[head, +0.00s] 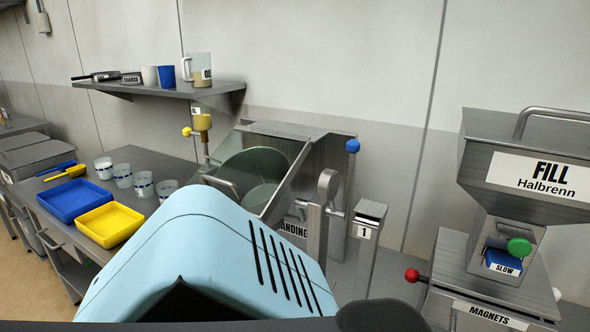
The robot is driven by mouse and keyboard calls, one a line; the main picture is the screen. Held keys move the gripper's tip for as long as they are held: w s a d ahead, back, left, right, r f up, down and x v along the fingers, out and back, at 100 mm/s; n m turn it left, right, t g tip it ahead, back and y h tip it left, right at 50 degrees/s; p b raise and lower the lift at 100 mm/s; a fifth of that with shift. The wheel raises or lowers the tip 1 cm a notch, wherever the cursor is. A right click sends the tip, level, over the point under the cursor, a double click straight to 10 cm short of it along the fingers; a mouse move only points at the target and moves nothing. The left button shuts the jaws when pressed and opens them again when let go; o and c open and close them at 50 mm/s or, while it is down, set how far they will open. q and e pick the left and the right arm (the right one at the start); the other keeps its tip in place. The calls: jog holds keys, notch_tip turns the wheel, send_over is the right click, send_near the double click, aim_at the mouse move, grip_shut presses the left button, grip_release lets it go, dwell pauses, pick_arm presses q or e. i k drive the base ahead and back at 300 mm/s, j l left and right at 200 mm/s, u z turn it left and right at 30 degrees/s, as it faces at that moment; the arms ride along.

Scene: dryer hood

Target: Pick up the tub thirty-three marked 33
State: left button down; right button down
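I cannot read the number 33 on anything, so I cannot tell which tub is tub thirty-three. Several small pale tubs with dark blue bands stand in a slanting row on the grey bench at the left. They are the farthest tub (103,168), a second tub (122,176), a third tub (143,185) and the nearest tub (167,189). Any marks on them are too small to read. Neither my left nor my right gripper is in view. A large light-blue slotted casing in the foreground hides the lower middle.
A blue tray (76,216) and a yellow tray (110,240) lie on the bench, with a yellow scoop (72,172) behind. A wall shelf (205,92) holds cups and a jug (200,70). A hooded machine (318,150) stands mid-view, the FILL hopper (485,225) right.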

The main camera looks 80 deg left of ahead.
aim_at(143, 182)
jog(key=u, duration=3.5)
jog(key=z, duration=0.95)
jog(key=j+z, duration=0.35)
jog(key=z, duration=0.15)
jog(key=j+z, duration=0.75)
jog(key=j, duration=0.15)
jog(key=k+j+z, duration=0.15)
jog(key=j+z, duration=0.15)
jog(key=k+j+z, duration=0.1)
jog(key=j, duration=0.2)
jog(key=k+j+z, duration=0.1)
jog(key=j, duration=0.25)
jog(key=k+j+z, duration=0.15)
jog(key=j, duration=0.15)
